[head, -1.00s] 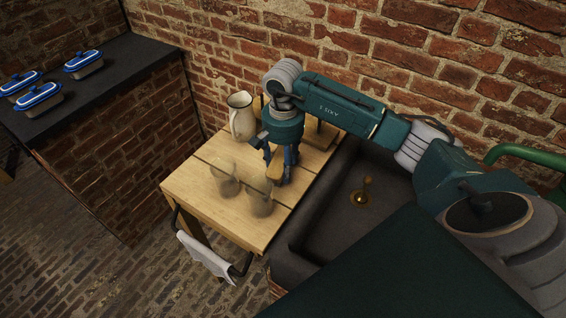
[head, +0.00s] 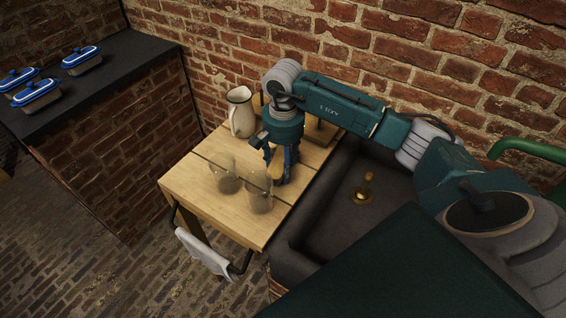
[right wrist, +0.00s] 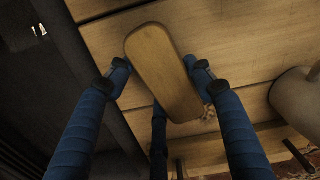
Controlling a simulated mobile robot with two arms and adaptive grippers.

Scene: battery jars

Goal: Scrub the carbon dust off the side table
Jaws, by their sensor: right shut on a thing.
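The side table (head: 185,189) is a light wooden top with plank seams, against the brick wall. I cannot make out any carbon dust on it at this size. My right gripper (head: 277,172) is over the table's right part, pointing down and shut on a wooden brush (right wrist: 163,70). In the right wrist view the brush's back lies between the two fingertips, with a few pale bristles showing at one end. The gripper hides much of the brush in the head view, and I cannot tell whether its bristles touch the wood. My left gripper is not in view.
Two clear glass jars (head: 227,180) (head: 260,198) stand close in front of the gripper. A cream jug (head: 240,112) stands behind it. A dark sink (head: 335,215) with a brass piece (head: 362,192) adjoins on the right. A white towel (head: 203,252) hangs at the front.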

